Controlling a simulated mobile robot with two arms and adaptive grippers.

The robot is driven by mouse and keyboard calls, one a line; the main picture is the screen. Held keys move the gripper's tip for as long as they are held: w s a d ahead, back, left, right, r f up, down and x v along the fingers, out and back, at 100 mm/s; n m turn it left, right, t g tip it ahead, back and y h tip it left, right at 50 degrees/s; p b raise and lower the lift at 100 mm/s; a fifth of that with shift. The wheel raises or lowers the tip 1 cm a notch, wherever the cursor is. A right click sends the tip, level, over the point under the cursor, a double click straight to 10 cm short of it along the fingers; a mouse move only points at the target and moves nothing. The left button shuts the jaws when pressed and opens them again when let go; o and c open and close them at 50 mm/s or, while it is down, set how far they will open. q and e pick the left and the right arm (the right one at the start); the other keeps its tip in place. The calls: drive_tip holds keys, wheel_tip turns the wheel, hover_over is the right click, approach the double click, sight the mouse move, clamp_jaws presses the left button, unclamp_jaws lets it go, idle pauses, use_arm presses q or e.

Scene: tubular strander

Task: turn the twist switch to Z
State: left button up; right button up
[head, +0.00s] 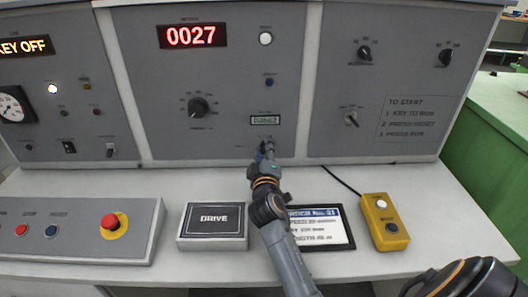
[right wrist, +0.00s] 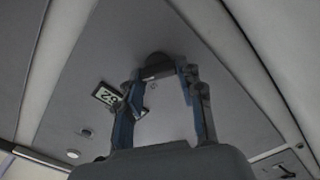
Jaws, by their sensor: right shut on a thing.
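The twist switch (right wrist: 158,60) is a dark knob on the grey middle panel, below the small framed display (head: 265,120). My right gripper (head: 268,152) reaches up to the panel and is shut on this switch. In the right wrist view the two blue-and-dark fingers (right wrist: 160,75) stand on either side of the knob. The fingers hide much of the switch in the head view. I cannot read its position letters or tell which way it points. My left gripper is not in view.
On the desk are the DRIVE box (head: 213,221), an order tablet (head: 320,228), a yellow button box (head: 385,222) and a red emergency stop (head: 111,222).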

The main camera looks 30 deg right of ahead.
drive_tip(key=o, duration=1.2)
drive_tip(key=shift+c, duration=0.2)
drive_tip(key=v, duration=0.7)
drive_tip(key=shift+s+a, duration=0.2)
drive_tip(key=shift+s, duration=0.05)
